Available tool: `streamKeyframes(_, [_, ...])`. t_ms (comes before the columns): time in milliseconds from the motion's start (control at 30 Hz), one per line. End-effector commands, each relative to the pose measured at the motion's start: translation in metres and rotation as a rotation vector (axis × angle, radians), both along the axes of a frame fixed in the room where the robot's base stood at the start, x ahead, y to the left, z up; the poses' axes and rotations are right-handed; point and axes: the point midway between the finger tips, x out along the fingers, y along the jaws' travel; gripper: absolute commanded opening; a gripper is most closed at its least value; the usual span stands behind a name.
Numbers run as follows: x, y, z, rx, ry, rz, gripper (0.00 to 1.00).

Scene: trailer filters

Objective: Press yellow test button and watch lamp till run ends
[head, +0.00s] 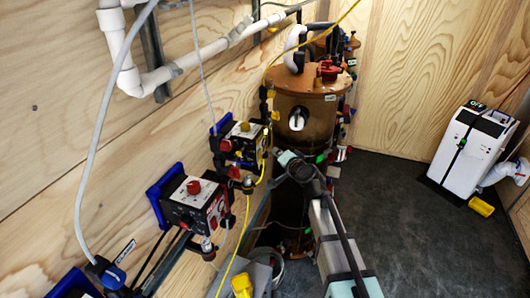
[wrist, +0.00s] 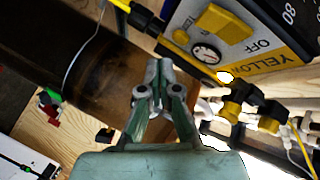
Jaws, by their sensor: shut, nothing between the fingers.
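The yellow-labelled control box (wrist: 258,40) fills the upper right of the wrist view, with the words YELLOW and OFF, a raised yellow part (wrist: 222,20) and a small round dial (wrist: 205,53). In the head view this box (head: 245,142) is on the left wall, with a yellow knob on top. My gripper (wrist: 158,68) is shut and empty, its tips apart from the box and to its lower left in the wrist view. In the head view my gripper (head: 284,157) is just right of the box.
A similar box with a red knob (head: 194,187) is nearer on the wall. A brown tank (head: 300,90) stands behind my gripper. Yellow cable and fittings (wrist: 240,95) hang below the box. A white unit marked OFF (head: 468,150) stands at the right; the dark floor between is clear.

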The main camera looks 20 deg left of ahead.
Motion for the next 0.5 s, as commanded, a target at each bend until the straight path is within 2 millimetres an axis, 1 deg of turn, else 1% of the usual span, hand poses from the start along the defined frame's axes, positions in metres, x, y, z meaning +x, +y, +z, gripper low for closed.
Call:
streamKeyframes(33, [-0.001, -0.006, -0.003, 0.0, 0.0, -0.001, 0.0])
streamKeyframes(300, [0.001, -0.03, -0.003, 0.0, 0.0, -0.001, 0.0])
streamKeyframes(400, [0.002, -0.037, -0.002, 0.0, 0.0, -0.001, 0.0])
streamKeyframes(500, [0.002, -0.04, -0.001, 0.0, 0.0, 0.001, 0.0])
